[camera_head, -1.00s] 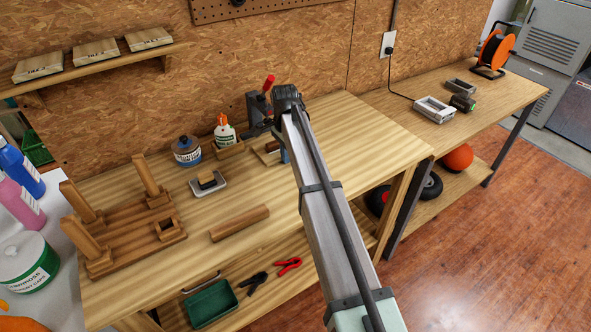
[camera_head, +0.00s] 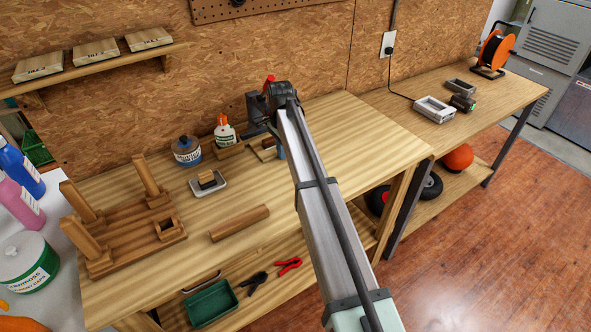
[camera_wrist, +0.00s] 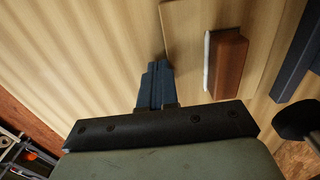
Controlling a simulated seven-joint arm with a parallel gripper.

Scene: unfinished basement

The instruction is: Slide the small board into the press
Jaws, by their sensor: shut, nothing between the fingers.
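The small board (camera_head: 266,155) is a thin pale board lying flat on the workbench, partly hidden by my arm in the head view. In the wrist view the board (camera_wrist: 183,45) carries a reddish-brown block (camera_wrist: 228,65) with a white edge. The press (camera_head: 254,108) is dark grey with a red handle and stands behind the board, partly covered by my arm. My gripper (camera_wrist: 157,72) is shut and empty. Its fingertips are beside the board's edge, and I cannot tell whether they touch it. In the head view the gripper is mostly hidden behind my arm.
A white glue bottle (camera_head: 224,130), a blue jar (camera_head: 187,150) and a small tray (camera_head: 208,187) stand left of the board. A wooden bar (camera_head: 239,223) and a post frame (camera_head: 130,240) lie further left. The workbench (camera_head: 370,135) right of my arm is clear.

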